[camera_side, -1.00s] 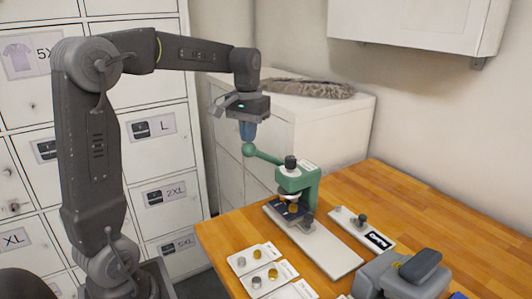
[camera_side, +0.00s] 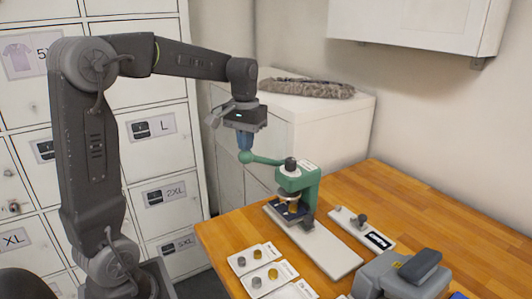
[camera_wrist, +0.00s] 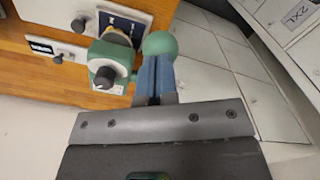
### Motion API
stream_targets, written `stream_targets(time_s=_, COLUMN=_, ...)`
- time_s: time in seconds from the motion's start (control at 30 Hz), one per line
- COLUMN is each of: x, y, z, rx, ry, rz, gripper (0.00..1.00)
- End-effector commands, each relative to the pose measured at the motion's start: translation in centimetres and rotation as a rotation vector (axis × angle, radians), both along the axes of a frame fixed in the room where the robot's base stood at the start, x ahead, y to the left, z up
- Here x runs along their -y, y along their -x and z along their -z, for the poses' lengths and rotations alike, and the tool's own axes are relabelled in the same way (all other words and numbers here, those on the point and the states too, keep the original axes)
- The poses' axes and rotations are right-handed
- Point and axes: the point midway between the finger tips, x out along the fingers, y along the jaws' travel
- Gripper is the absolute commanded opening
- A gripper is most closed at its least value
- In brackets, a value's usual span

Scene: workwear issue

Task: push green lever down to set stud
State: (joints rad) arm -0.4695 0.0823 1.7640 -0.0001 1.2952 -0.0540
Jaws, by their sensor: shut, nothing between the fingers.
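The green press (camera_side: 298,182) stands on a pale base plate on the wooden table. Its green lever (camera_side: 265,160) points left and is nearly level, ending in a round knob (camera_side: 245,157). My gripper (camera_side: 245,150) is shut and empty, its blue fingertips at the top of the knob, seemingly touching it. In the wrist view the knob (camera_wrist: 160,44) shows just beyond the closed fingers (camera_wrist: 154,78). A dark navy piece (camera_side: 287,210) lies under the press head, with a brass-coloured part (camera_side: 292,197) above it. The stud itself is not clearly visible.
White cards with metal studs (camera_side: 256,268) lie at the table's front left. A small plate with a dark knob (camera_side: 361,222) is right of the press. A grey device (camera_side: 400,278) stands front right. A white cabinet (camera_side: 310,125) is behind.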

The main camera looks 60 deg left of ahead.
Motion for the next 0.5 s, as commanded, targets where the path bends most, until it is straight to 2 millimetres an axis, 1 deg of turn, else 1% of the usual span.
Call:
stream_targets(time_s=0.2, x=0.0, y=0.3, z=0.59, rx=0.0, ry=0.0, rz=-0.001, gripper=0.0)
stream_targets(time_s=0.5, x=0.0, y=0.34, z=0.68, rx=0.0, ry=0.0, rz=0.0, gripper=0.0)
